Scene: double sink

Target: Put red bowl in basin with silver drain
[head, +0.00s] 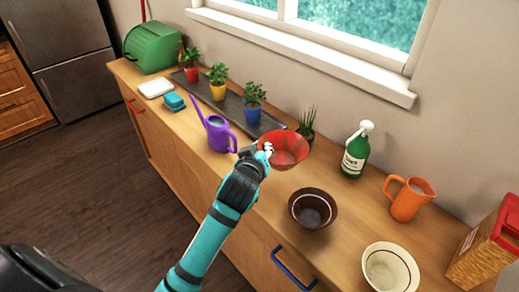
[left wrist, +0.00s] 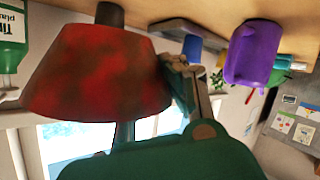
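The red bowl (head: 290,148) is upright over the middle of the counter, near the end of the dark tray. My left gripper (head: 266,153) is at the bowl's left rim and appears closed on it. In the left wrist view, which is upside down, the red bowl (left wrist: 95,75) fills the left side, with a gripper finger (left wrist: 188,88) against its rim. The other finger is mostly hidden by the bowl. I cannot tell whether the bowl's base touches the counter. No basin or silver drain shows in either view. My right gripper is out of view.
Near the bowl are a purple watering can (head: 219,134), a green spray bottle (head: 355,152) and a brown bowl (head: 312,208). Potted plants line the dark tray (head: 236,107).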

